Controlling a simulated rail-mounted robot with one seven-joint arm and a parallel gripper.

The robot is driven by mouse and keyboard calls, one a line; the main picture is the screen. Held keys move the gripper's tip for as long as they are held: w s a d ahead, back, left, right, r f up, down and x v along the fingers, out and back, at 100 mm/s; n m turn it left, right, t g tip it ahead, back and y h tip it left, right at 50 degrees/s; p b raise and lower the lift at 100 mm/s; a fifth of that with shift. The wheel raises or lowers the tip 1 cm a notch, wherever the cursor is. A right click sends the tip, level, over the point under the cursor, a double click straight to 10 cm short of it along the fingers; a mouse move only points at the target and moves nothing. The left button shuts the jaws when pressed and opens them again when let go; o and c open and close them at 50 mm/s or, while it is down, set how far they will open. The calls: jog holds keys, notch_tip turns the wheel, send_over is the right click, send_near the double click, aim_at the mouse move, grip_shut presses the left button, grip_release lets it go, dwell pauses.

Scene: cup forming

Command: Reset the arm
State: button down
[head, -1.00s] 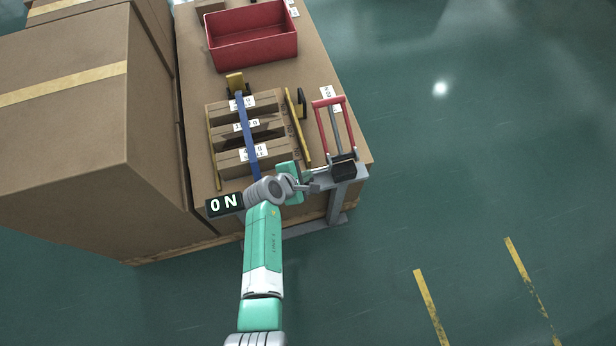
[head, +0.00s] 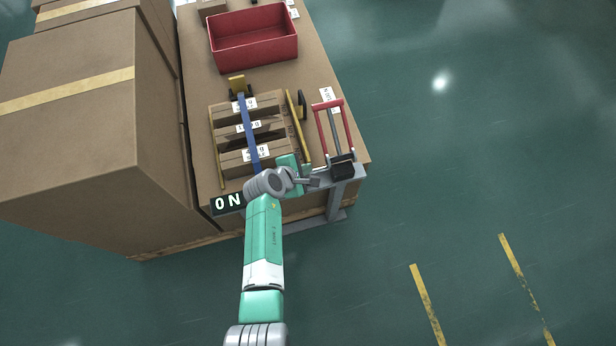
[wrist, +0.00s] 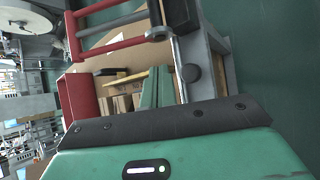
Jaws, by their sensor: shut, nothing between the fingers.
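My green and grey arm reaches up from the bottom of the head view to the near end of the table. My gripper (head: 315,182) is small there, shut and empty, beside the base of the red-framed lever (head: 322,130) and its black block (head: 343,166). I cannot tell whether it touches them. The red lever frame (wrist: 108,43) is close to that camera at the top.
Brown boxes (head: 250,128) lie between yellow bars under a blue strap (head: 250,130). A red bin (head: 253,50) stands farther back. An ON sign (head: 228,202) is at the near edge. Large cartons (head: 70,110) block the left. The floor at right is clear.

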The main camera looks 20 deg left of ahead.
dwell(0.3)
jog(key=w+d+r+m+t+y, duration=0.1)
jog(key=w+r+m+t, duration=0.15)
jog(key=r, duration=0.65)
jog(key=w+d+r+m+t, duration=0.1)
jog(key=w+r+m, duration=0.25)
jog(key=r, duration=0.55)
jog(key=w+d+r+m+t+y, duration=0.1)
jog(key=w+d+r+m, duration=0.2)
jog(key=r, duration=0.6)
jog(key=s+d+r+m+t, duration=0.2)
jog(key=d+r+m, duration=0.15)
jog(key=r, duration=0.75)
jog(key=s+d+r+m+t, duration=0.2)
jog(key=r+m+t, duration=0.15)
jog(key=r, duration=0.75)
jog(key=s+d+r+m+t+p, duration=0.1)
jog(key=s+d+r+m+t, duration=0.25)
jog(key=s+r, duration=0.75)
jog(key=s+d+r+m+t+p, duration=0.1)
jog(key=s+d+r+m+t, duration=0.3)
jog(key=s+r, duration=0.75)
jog(key=w+r+g+p, duration=0.1)
jog(key=w+r+p, duration=0.2)
jog(key=r+p, duration=3.2)
notch_tip(320, 180, up, 3)
jog(key=shift+a+f+y+p, duration=0.1)
jog(key=shift+a+y+p, duration=0.25)
jog(key=shift+a+y, duration=0.05)
jog(key=shift+m, duration=0.25)
